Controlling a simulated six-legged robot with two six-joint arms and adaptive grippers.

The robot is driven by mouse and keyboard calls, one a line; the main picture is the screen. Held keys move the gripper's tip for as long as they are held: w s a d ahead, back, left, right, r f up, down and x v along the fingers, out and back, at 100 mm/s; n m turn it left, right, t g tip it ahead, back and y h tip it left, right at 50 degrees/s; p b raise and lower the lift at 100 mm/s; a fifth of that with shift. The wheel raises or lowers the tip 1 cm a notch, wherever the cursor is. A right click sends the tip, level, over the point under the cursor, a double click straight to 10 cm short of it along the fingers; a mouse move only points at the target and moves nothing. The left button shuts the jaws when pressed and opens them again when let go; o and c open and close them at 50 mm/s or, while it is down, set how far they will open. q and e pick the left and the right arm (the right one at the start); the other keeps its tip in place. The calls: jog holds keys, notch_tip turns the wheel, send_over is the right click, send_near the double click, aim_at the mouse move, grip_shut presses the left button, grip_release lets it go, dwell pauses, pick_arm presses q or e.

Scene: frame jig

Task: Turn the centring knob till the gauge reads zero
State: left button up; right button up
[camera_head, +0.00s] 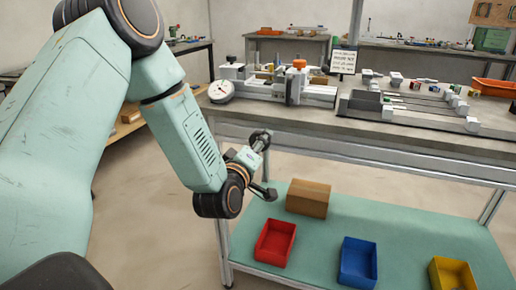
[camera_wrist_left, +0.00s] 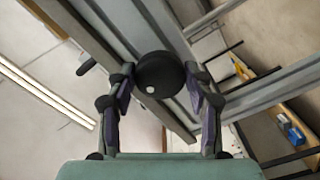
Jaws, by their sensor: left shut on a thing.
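A dark round knob (camera_wrist_left: 160,74) with a white dot on its face sits between the two fingers of my left gripper (camera_wrist_left: 161,85) in the left wrist view. The fingers are shut on it from both sides. In the head view my left gripper (camera_head: 257,147) is at the bench's front edge, below the frame jig (camera_head: 275,85), and the dark knob (camera_head: 260,137) shows at its tip. The gauge (camera_head: 221,91) is a white round dial at the jig's left end; its needle is too small to read. My right gripper is not in view.
The bench (camera_head: 400,137) also carries a rail fixture (camera_head: 410,108), a small sign (camera_head: 343,62) and an orange tray (camera_head: 494,88). On the green lower shelf (camera_head: 318,226) are a cardboard box (camera_head: 308,198) and red (camera_head: 275,243), blue (camera_head: 358,262) and yellow (camera_head: 453,277) bins.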

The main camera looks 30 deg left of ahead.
pick_arm(q)
jog(key=shift+r+n+b, duration=0.1)
jog(key=shift+n+b, duration=1.4)
jog(key=shift+n, duration=2.7)
jog(key=o, duration=1.1)
jog(key=shift+v, duration=3.75)
